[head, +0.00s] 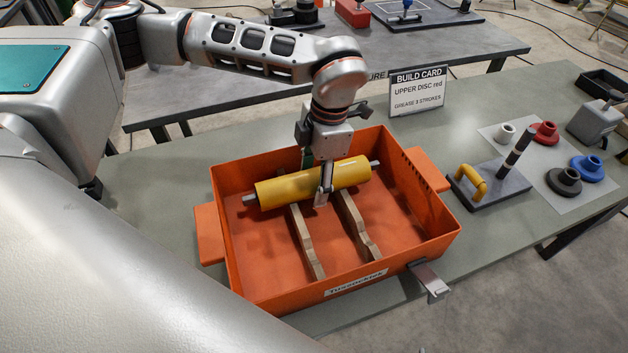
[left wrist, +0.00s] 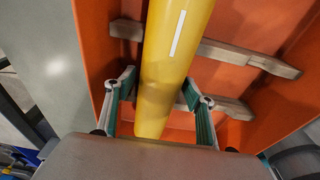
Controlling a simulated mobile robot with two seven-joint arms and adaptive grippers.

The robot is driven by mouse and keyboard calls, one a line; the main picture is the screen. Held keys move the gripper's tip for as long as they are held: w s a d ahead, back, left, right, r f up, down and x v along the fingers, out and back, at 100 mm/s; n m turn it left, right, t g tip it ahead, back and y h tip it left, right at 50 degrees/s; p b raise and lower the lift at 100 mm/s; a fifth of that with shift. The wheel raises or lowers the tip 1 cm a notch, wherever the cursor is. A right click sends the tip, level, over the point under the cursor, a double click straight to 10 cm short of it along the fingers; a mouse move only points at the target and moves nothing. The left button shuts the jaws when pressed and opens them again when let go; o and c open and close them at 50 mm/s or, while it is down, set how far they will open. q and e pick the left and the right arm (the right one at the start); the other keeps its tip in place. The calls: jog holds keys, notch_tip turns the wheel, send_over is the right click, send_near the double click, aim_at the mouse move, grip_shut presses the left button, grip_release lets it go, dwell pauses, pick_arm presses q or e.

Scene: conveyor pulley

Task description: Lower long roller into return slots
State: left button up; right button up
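The long yellow roller (head: 288,189) with grey shaft ends lies across the back part of an orange tote (head: 405,215). It passes over two notched wooden rails (head: 306,240) on the tote floor. I cannot tell whether its shaft or body touches the rails. My left gripper (head: 322,190) reaches down from above with one finger on each side of the roller's middle. In the left wrist view, both fingertips (left wrist: 158,82) sit against or very close to the roller (left wrist: 172,65), and they appear shut on it. My right gripper is not in view.
To the right stand a post fixture with a yellow handle (head: 471,181) and several coloured discs on a pale mat (head: 540,160). A build card (head: 418,92) stands behind the tote.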

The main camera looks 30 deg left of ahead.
aim_at(314, 173)
pick_arm(q)
jog(key=c, duration=1.2)
jog(key=shift+w+r, duration=0.1)
jog(key=shift+r, duration=0.05)
grip_shut()
jog(key=shift+r, duration=0.5)
notch_tip(314, 173, up, 19)
jog(key=p, duration=0.1)
